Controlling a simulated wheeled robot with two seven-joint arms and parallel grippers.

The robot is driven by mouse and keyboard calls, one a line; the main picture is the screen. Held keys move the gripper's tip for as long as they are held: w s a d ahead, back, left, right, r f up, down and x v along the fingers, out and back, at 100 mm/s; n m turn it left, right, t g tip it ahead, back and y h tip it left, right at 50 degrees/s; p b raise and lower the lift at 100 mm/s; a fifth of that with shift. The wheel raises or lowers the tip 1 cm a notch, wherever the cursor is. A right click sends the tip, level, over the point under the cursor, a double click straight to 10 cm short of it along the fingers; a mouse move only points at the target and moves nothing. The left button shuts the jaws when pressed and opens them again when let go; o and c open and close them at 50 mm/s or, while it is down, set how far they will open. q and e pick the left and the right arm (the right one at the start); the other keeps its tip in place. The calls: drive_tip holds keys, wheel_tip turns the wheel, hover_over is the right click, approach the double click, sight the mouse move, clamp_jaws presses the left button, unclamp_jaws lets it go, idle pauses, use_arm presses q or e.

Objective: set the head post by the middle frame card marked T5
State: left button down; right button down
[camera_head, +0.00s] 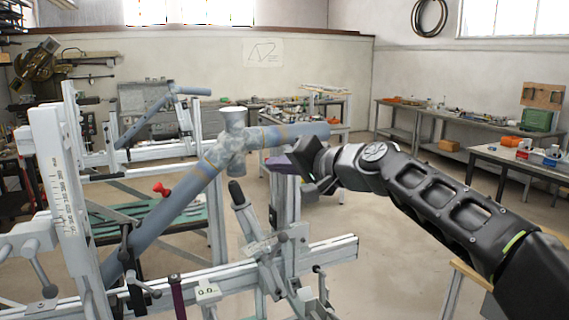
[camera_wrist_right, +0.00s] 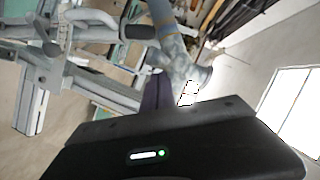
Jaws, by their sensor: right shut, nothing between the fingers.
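The jig's tall pale post with a ruled scale (camera_head: 62,180) stands upright at the left; a shorter upright post (camera_head: 285,205) stands under the frame's right tube. I cannot tell for sure which is the head post. Blue-grey frame tubes (camera_head: 180,198) meet at a mottled joint (camera_head: 232,140), which also shows in the wrist view (camera_wrist_right: 182,68). My right gripper (camera_head: 312,168) is shut and empty, just right of the joint and below the right tube. Its dark body fills the bottom of the wrist view. No card marked T5 is readable. My left gripper is out of view.
A lower rail (camera_head: 320,256) with clamps and levers crosses the front. A red knob (camera_head: 160,189) sticks out behind the sloping tube. A sheet with a line drawing (camera_head: 263,53) hangs on the back wall. Workbenches (camera_head: 500,155) stand right; the floor between is clear.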

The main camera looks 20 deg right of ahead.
sight(244, 206)
drive_tip(key=w+a+f, duration=0.1)
drive_tip(key=w+a+f+p, duration=0.1)
drive_tip(key=w+a, duration=0.1)
drive_tip(key=w+a+f, duration=0.1)
drive_tip(key=shift+w+a, duration=0.35)
drive_tip(key=shift+a, duration=0.05)
drive_tip(key=shift+a+f, duration=0.3)
drive_tip(key=shift+a, duration=0.05)
drive_tip(key=shift+s, duration=0.1)
drive_tip(key=shift+a+f, duration=0.35)
drive_tip(key=shift+a, duration=0.05)
drive_tip(key=shift+s+a, duration=0.1)
drive_tip(key=shift+a, duration=0.1)
drive_tip(key=shift+r, duration=0.1)
